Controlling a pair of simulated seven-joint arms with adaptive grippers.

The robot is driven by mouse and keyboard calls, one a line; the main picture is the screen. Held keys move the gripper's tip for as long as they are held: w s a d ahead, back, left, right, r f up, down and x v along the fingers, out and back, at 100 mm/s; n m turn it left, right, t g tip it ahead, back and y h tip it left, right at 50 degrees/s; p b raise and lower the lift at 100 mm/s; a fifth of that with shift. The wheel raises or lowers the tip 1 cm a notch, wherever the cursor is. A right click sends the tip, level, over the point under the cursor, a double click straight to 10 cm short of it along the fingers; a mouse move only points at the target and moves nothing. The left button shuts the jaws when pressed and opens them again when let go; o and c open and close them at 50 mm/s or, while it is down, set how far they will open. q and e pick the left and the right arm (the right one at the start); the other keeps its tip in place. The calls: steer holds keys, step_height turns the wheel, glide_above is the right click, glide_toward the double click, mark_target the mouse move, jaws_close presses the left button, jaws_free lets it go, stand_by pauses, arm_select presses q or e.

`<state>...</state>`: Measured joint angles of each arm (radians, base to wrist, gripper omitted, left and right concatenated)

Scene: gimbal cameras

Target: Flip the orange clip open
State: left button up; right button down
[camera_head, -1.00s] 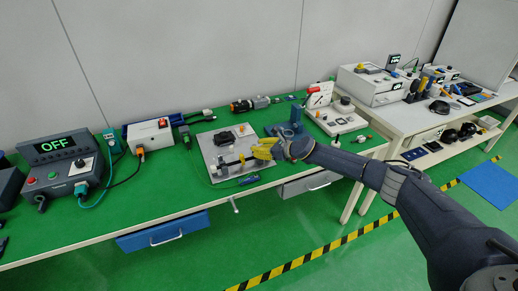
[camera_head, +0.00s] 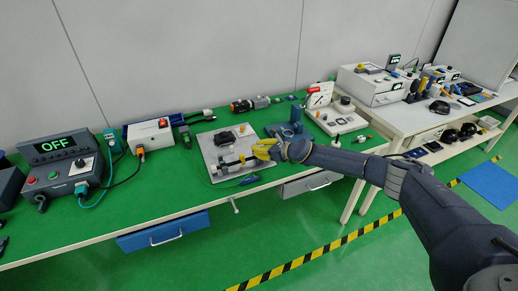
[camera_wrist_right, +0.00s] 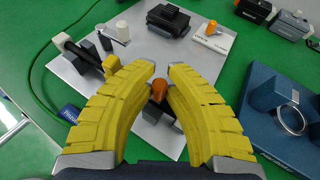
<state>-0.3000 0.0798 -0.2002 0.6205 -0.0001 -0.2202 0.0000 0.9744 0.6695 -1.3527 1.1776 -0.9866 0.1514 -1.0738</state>
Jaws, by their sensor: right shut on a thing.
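The orange clip (camera_wrist_right: 159,88) shows in the right wrist view as a small orange piece on a dark mount at the near edge of a light grey plate (camera_wrist_right: 138,52). My right gripper (camera_wrist_right: 161,70) has its yellow fingers on both sides of the clip, closed on it. In the head view my right gripper (camera_head: 262,149) is at the right side of the plate (camera_head: 208,145), and its fingers mostly hide the clip. My left gripper is not in view.
A blue fixture with a metal ring (camera_wrist_right: 288,121) stands close on the right.

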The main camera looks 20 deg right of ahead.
steer(key=shift+a+m+t+h, duration=0.4)
steer(key=shift+m+h, duration=0.3)
steer(key=shift+h, duration=0.05)
steer(key=shift+a+m+t+h, duration=0.35)
steer(key=shift+m+t+h, duration=0.05)
steer(key=shift+m+h, duration=0.35)
steer(key=shift+w+a+m+h, duration=0.1)
steer(key=shift+a+m+h, duration=0.05)
steer(key=shift+m+h, duration=0.3)
steer(key=shift+w+a+m+t+h, duration=0.15)
steer(key=shift+a+m+t+h, duration=0.2)
steer(key=shift+m+h, duration=0.45)
steer(key=c, duration=1.4)
jaws_free()
steer(key=shift+o, duration=0.2)
steer(key=shift+d+n, duration=0.15)
steer(key=shift+n, duration=0.15)
